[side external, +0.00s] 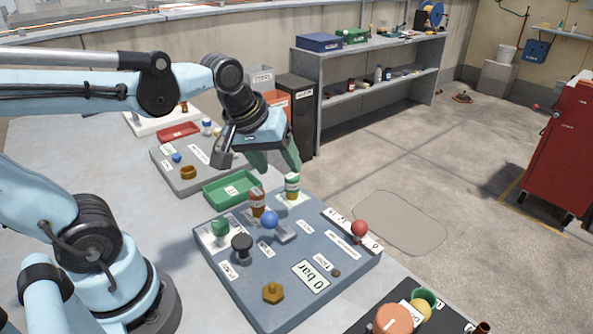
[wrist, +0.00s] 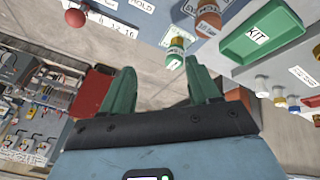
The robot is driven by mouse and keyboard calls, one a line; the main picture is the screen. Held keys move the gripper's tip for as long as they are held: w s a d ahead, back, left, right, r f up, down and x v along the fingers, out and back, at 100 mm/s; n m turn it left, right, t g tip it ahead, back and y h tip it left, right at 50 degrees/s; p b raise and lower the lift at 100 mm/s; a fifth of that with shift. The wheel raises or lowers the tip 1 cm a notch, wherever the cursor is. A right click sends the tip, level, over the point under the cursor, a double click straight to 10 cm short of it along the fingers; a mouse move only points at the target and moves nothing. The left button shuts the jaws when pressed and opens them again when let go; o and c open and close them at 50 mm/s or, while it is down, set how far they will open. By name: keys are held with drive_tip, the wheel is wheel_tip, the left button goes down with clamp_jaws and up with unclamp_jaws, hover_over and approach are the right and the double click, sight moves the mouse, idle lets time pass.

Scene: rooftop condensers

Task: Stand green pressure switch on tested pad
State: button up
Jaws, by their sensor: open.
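The green pressure switch (side external: 292,187), a short cylinder with green and white bands, stands upright at the far edge of the blue-grey panel (side external: 330,262). It stands on a pale pad (side external: 303,198) with green marks; I cannot read its words. In the wrist view the switch (wrist: 174,54) shows just beyond the fingertips, toward the right finger, its base on the pale pad (wrist: 185,34). My gripper (side external: 274,166) is open and empty, fingers pointing down, above and close to the switch. In the wrist view my gripper (wrist: 160,68) shows a clear gap between its green fingers.
A red-brown switch (side external: 257,201) stands just left of the green one. A green kit tray (side external: 232,188) lies behind. A blue knob (side external: 269,220), a red knob (side external: 360,228) and a black knob (side external: 241,245) rise from the panel. Open floor lies beyond the bench edge.

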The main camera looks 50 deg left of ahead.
drive_tip(key=m, duration=0.2)
drive_tip(key=s+d+f+m+t, duration=0.1)
drive_tip(key=m, duration=0.2)
drive_tip(key=s+f+m+t, duration=0.1)
drive_tip(key=m, duration=0.1)
drive_tip(key=shift+s+d, duration=0.15)
